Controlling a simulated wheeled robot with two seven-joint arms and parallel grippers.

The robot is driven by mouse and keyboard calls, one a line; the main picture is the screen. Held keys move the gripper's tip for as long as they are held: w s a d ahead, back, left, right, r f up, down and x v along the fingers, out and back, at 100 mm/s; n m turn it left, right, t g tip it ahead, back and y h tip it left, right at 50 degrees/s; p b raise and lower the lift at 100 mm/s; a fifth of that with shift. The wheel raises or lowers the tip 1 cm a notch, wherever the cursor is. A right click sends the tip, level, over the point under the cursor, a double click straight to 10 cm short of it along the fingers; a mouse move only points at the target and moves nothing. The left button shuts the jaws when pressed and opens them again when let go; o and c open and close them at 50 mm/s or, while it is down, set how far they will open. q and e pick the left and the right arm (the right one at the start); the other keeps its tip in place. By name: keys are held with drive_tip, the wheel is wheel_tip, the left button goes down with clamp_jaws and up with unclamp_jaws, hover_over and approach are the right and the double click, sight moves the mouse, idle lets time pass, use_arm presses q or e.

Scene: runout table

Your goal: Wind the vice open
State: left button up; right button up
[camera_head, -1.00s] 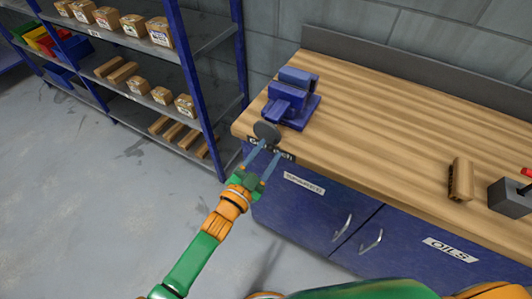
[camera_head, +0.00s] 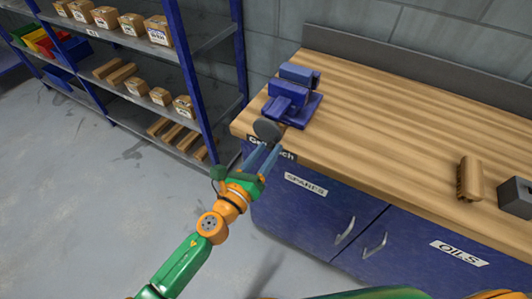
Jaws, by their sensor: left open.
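The blue vice (camera_head: 291,97) is on the left end of the wooden workbench, near its front corner. Its round dark grey wheel (camera_head: 267,130) faces the front edge. My left gripper (camera_head: 262,152) is in front of the bench, just below the wheel, with its two bluish fingers pointing up toward it. The fingers are apart and the gripper is open. I cannot tell whether a fingertip touches the wheel. The gap between the vice jaws is hard to make out from here. My right gripper is not in view.
The wooden benchtop (camera_head: 400,130) is mostly clear. A wooden brush-like block (camera_head: 470,178) and a dark grey box (camera_head: 516,197) are at the right. Blue cupboards with handles are below. A blue-posted shelf (camera_head: 150,50) with cartons stands left, across a gap of floor.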

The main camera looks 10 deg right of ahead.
use_arm(q)
clamp_jaws()
drive_tip(key=shift+r+n+p, duration=0.45)
drive_tip(key=shift+r+n, duration=0.05)
drive_tip(key=shift+n, duration=1.2)
